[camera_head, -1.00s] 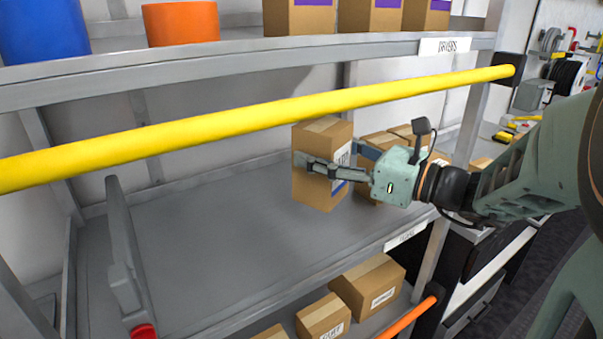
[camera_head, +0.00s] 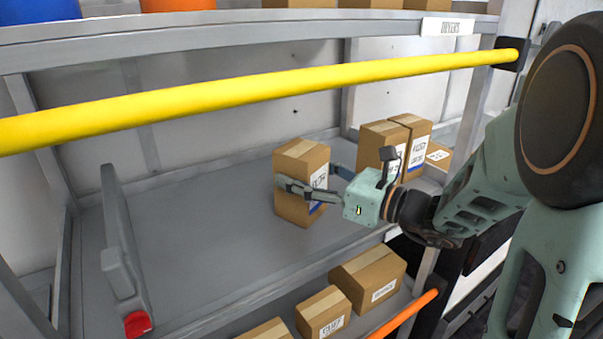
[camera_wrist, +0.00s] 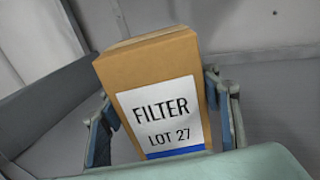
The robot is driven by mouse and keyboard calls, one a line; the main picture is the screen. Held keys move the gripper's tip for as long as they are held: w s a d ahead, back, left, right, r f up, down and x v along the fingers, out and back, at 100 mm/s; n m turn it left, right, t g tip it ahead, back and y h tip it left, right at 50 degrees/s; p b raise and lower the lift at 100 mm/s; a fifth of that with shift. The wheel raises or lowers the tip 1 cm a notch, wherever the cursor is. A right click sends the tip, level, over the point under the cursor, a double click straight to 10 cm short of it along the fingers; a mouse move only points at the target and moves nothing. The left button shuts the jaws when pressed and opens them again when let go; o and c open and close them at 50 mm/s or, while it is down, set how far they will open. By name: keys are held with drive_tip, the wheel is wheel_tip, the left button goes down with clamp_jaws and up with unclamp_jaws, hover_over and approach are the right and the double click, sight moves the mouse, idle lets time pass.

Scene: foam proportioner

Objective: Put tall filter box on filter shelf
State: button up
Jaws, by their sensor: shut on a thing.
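The tall filter box (camera_head: 295,208) is brown cardboard with a white label and a blue stripe. The wrist view shows its label reading "FILTER LOT 27" on the box (camera_wrist: 150,75). My gripper (camera_head: 310,190) is shut on the box, one finger on each side, and the box stands nearly upright. The box is over the grey middle shelf (camera_head: 190,235), towards its right part; I cannot tell whether its bottom touches the shelf. In the wrist view my gripper's fingers (camera_wrist: 165,125) flank the box's lower sides.
Several similar boxes (camera_head: 385,143) stand right of and behind the held box. A yellow bar (camera_head: 250,90) crosses in front, above the shelf. A grey divider with a red end (camera_head: 122,255) stands at left. The shelf between is clear. More boxes (camera_head: 368,280) sit below.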

drive_tip(key=shift+f, duration=0.2)
drive_tip(key=o, duration=1.3)
drive_tip(key=shift+r, duration=0.1)
drive_tip(key=shift+r, duration=0.15)
drive_tip(key=shift+s+d, duration=0.1)
drive_tip(key=shift+d, duration=0.15)
drive_tip(key=p+v, duration=0.1)
drive_tip(key=v, duration=1)
drive_tip(key=shift+s+d, duration=0.2)
